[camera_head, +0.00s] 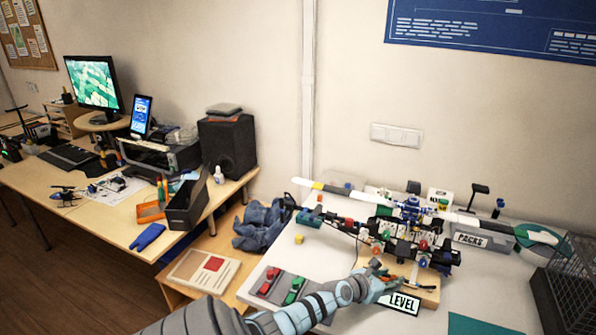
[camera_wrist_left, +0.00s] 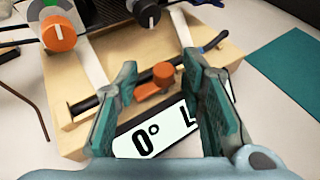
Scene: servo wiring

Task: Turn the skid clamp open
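An orange clamp lever (camera_wrist_left: 152,85), which looks like the skid clamp, sits over a dark skid tube (camera_wrist_left: 115,93) on a wooden block (camera_wrist_left: 70,128) in the left wrist view. The block also shows in the head view (camera_head: 428,298), under the model helicopter (camera_head: 405,225). My left gripper (camera_wrist_left: 160,68) is open, with one finger on each side of the lever; no clear contact shows. In the head view my left gripper (camera_head: 380,280) is at the block's front, hiding the lever there. My right gripper is in neither view.
An orange dial with a white mark (camera_wrist_left: 60,32) stands at the block's upper left. A "LEVEL" plate (camera_head: 404,303) is in front of the block. A grey tray with red and green parts (camera_head: 282,284) lies left. A black wire basket (camera_head: 568,290) stands right.

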